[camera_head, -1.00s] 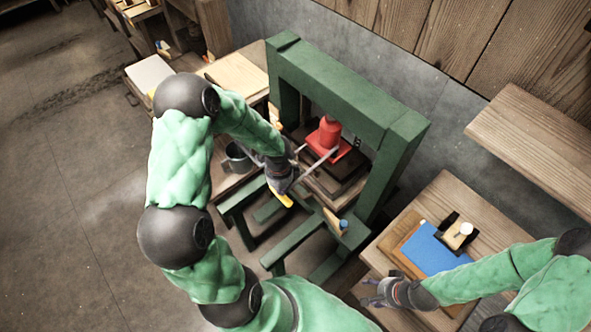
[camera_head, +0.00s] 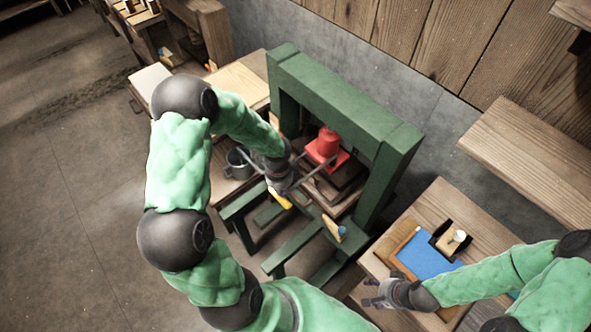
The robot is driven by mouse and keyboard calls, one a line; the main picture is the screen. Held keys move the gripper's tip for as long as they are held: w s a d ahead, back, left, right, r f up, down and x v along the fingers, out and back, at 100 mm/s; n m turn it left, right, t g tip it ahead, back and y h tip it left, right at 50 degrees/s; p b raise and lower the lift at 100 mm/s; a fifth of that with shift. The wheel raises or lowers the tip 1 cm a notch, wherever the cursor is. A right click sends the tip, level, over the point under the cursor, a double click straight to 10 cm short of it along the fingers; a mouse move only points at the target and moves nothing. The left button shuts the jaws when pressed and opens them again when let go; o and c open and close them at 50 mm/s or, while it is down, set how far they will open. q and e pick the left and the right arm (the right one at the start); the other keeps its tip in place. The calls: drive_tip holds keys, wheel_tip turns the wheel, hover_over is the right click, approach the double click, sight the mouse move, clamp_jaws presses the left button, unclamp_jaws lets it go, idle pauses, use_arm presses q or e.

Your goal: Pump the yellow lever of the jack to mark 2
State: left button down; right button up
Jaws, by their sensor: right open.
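The red jack (camera_head: 326,147) stands on stacked dark boards inside the green press frame (camera_head: 345,105). Its lever reaches out toward the lower left and ends in a yellow grip (camera_head: 279,199). My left gripper (camera_head: 283,184) is at the yellow grip and covers its upper part. Whether its fingers are closed around the lever is hidden. Mark 2 cannot be made out. My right gripper (camera_head: 371,294) is open and empty beside the right-hand bench, far from the jack.
A metal bucket (camera_head: 238,164) stands left of the press. The right-hand bench (camera_head: 455,200) holds a blue sheet (camera_head: 425,257) and a small block in a dark holder (camera_head: 452,238). A wooden shelf (camera_head: 530,160) juts out at the right. The floor at left is clear.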

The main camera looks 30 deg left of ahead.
use_arm(q)
wheel_tip(320, 180, up, 7)
drive_tip(key=p, duration=0.5)
drive_tip(key=shift+r, duration=0.15)
drive_tip(key=shift+f, duration=0.2)
